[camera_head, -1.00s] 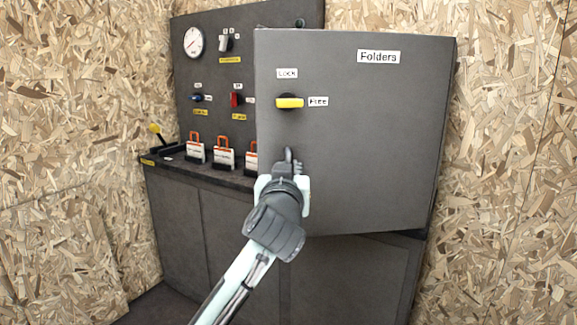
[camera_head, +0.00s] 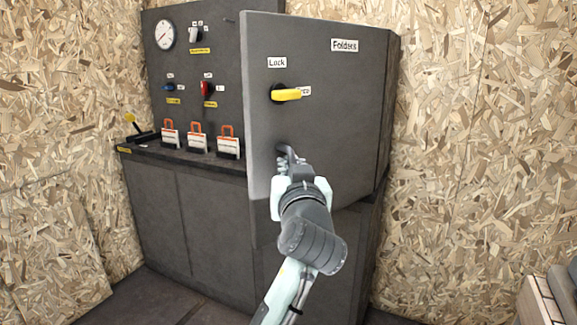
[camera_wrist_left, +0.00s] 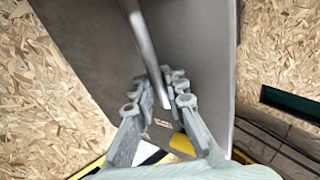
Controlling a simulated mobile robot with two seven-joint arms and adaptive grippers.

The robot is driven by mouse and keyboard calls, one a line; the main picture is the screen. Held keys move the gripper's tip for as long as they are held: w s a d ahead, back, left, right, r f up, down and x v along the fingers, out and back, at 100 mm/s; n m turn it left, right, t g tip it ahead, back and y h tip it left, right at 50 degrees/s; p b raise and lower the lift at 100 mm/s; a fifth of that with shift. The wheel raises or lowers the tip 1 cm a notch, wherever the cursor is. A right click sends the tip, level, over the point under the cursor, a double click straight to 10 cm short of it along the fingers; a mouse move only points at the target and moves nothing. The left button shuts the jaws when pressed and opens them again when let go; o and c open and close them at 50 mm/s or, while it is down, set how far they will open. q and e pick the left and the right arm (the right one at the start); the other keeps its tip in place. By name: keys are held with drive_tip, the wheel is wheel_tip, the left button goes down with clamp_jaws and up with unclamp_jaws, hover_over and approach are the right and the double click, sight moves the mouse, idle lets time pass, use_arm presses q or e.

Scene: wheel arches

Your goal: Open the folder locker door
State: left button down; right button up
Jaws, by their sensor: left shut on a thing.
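The grey folder locker door (camera_head: 345,130) carries a "Folders" label and fills the middle of the head view. Its left edge looks swung out towards me, and its inside is hidden. The yellow knob (camera_head: 287,95) on it lies about level, pointing at the "Free" label and partly covering it. The "Lock" label is above the knob. My left gripper (camera_head: 287,160) is at the dark door handle below the knob. In the left wrist view, its fingers (camera_wrist_left: 165,90) are shut around the bar-shaped handle (camera_wrist_left: 143,38). My right gripper is not in view.
A control panel (camera_head: 183,60) with a gauge and switches stands left of the door. Several padlocks with orange shackles (camera_head: 197,138) sit on the ledge below it. Chipboard walls (camera_head: 450,150) stand on both sides. A stacked object (camera_head: 545,295) is at the lower right.

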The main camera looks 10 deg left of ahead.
use_arm(q)
drive_tip(key=s+d+n+g+y+b, duration=0.1)
drive_tip(key=s+d+n+y, duration=0.2)
drive_tip(key=d, duration=0.3)
drive_tip(key=shift+s+d+r, duration=0.15)
drive_tip(key=shift+s+d, duration=0.2)
drive_tip(key=shift+s, duration=0.25)
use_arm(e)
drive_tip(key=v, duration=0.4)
use_arm(q)
drive_tip(key=shift+r, duration=0.1)
drive_tip(key=c, duration=1.6)
unclamp_jaws()
